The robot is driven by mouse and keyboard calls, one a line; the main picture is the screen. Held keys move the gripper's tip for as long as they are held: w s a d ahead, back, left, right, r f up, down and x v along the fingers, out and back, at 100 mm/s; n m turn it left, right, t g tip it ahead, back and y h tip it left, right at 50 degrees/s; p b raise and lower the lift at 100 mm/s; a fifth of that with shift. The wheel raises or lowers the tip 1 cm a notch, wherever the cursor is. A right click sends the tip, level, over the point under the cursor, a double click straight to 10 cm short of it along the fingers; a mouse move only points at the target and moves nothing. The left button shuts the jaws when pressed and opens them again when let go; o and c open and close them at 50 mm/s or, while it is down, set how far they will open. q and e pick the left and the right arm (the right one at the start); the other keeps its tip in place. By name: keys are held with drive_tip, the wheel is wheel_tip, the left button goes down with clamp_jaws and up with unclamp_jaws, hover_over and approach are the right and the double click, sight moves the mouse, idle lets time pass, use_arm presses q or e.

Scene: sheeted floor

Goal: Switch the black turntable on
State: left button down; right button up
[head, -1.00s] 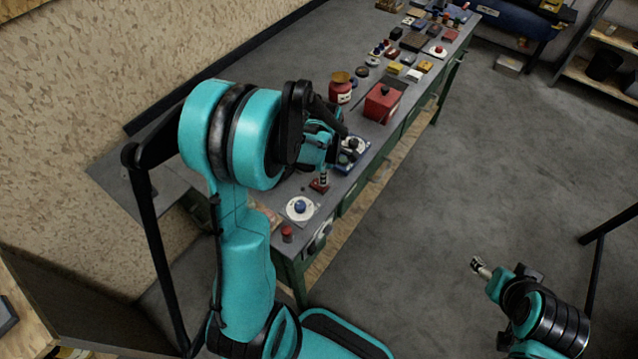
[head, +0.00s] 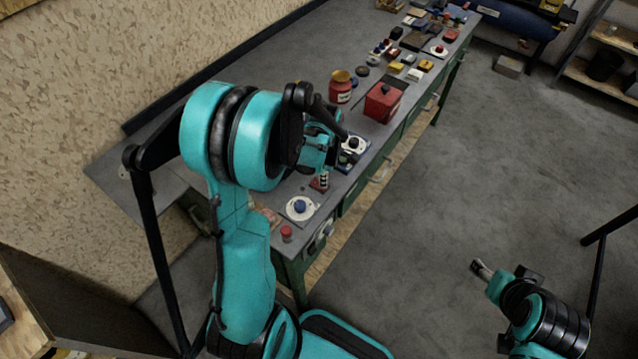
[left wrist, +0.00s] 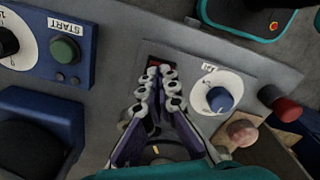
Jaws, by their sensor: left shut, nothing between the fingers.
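My left gripper (head: 322,182) is shut and empty, pointing down low over the bench. In the left wrist view its fingertips (left wrist: 161,72) are at a small dark red part (left wrist: 153,62), partly hidden behind them; I cannot tell whether they touch it. A blue unit (left wrist: 85,72) beside it carries a green START button (left wrist: 64,50) and a black-knobbed dial (left wrist: 8,40). A blue base with a dark rounded top (left wrist: 28,150) is cut off at lower left; I cannot tell whether this is the black turntable. My right gripper (head: 481,270) hangs over the floor, its jaws unclear.
A white dial with a blue knob (head: 300,206) and a red button (head: 286,232) are near the bench's close end. A red box (head: 382,103) and a red jar (head: 340,92) stand beyond my left gripper. Several small items lie farther along.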

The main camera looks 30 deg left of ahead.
use_arm(q)
drive_tip(key=shift+f, duration=0.3)
drive_tip(key=shift+r, duration=0.1)
drive_tip(key=shift+r+p, duration=2.35)
drive_tip(key=shift+r, duration=1.1)
drive_tip(key=s+d+r+m+t+b, duration=0.3)
drive_tip(key=s+d+m, duration=0.2)
drive_tip(key=m, duration=0.6)
drive_tip(key=s+d+r+m+t+b, duration=0.3)
drive_tip(key=s+d+m+t+b, duration=0.1)
drive_tip(key=m, duration=0.8)
drive_tip(key=shift+s+d, duration=0.75)
drive_tip(key=shift+s, duration=0.35)
